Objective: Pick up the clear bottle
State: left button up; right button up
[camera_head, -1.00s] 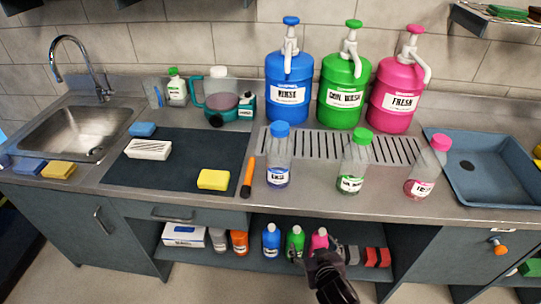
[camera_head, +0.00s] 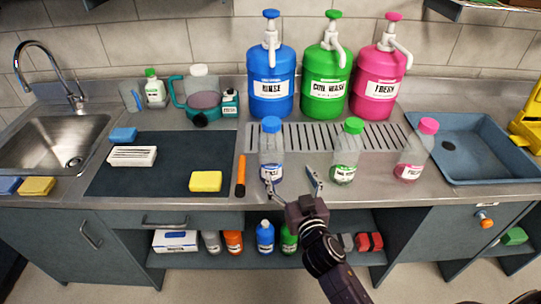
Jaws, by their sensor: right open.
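Three clear bottles stand upright on the steel counter. One has a blue cap (camera_head: 271,143), one a green cap (camera_head: 347,150) and one a pink cap (camera_head: 415,150); each holds a little coloured liquid. My right gripper (camera_head: 292,180) is open at the counter's front edge. Its left finger is close to the base of the blue-capped bottle and its right finger lies between that bottle and the green-capped one. Nothing is between the fingers. I cannot tell whether the left finger touches the bottle. My left gripper is not in view.
Large blue (camera_head: 271,82), green (camera_head: 325,82) and pink (camera_head: 377,82) pump jugs stand behind the drain grate (camera_head: 310,136). An orange-handled tool (camera_head: 240,176) and a yellow sponge (camera_head: 205,181) lie left of the blue-capped bottle. A blue tray (camera_head: 472,175) is at right.

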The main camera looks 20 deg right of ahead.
aim_at(275, 159)
jog(key=shift+n+t+y, duration=0.4)
jog(key=shift+t+y, duration=0.2)
jog(key=shift+w+a+r, duration=1.2)
jog(key=shift+w, duration=0.05)
jog(key=w+p, duration=0.1)
jog(key=w, duration=0.5)
jog(key=shift+a, duration=0.1)
jog(key=shift+w+f, duration=0.1)
jog(key=shift+w, duration=0.5)
jog(key=c, duration=1.4)
